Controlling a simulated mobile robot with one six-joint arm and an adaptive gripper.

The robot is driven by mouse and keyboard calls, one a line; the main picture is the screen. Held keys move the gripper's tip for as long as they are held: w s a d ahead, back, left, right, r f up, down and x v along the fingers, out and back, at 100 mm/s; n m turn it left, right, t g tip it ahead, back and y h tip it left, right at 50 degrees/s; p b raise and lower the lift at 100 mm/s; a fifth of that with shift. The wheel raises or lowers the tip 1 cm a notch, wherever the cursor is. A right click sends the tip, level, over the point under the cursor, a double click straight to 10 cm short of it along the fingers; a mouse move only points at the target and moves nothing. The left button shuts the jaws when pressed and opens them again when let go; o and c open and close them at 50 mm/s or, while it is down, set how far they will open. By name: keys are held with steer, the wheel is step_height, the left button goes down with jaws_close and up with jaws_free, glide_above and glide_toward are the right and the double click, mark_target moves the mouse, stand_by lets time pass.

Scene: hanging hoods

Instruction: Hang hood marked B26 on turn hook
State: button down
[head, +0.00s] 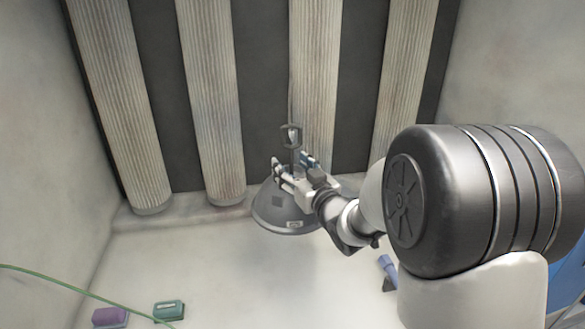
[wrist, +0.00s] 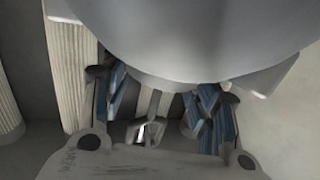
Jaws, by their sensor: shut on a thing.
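Several ribbed pale columns (head: 210,100) stand along the dark back wall, with a low ledge (head: 180,212) below. A purple block (head: 109,317) and a green block (head: 168,310) lie at the lower left, near a green cable (head: 60,280). A blue item (head: 388,268) lies beside my arm. The middle floor is clear.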

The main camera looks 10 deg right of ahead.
steer(key=shift+f+b, duration=0.9)
steer(key=shift+b, duration=0.15)
steer(key=c, duration=0.9)
jaws_free()
steer(key=shift+c, duration=0.2)
steer(key=o, duration=0.4)
steer(key=shift+f, duration=0.1)
steer(key=s+d+f+m+g+h, duration=0.1)
steer(key=s+d+g+h, duration=0.15)
steer(key=s, duration=0.65)
steer(key=s+d+m+g+h, duration=0.1)
steer(key=s+d+g+h, duration=0.15)
steer(key=s, duration=0.55)
steer(key=s+a+f+g, duration=0.1)
steer(key=s+g, duration=0.1)
steer(key=s, duration=0.6)
steer(key=s+a+f+g, duration=0.2)
steer(key=s+g, duration=0.1)
steer(key=s, duration=0.5)
steer(key=s+a+f+g, duration=0.2)
steer(key=s, duration=0.6)
steer(key=shift+f+m+g+y, duration=0.1)
steer(key=shift+m+g+y, duration=0.2)
steer(key=shift+m+g, duration=0.1)
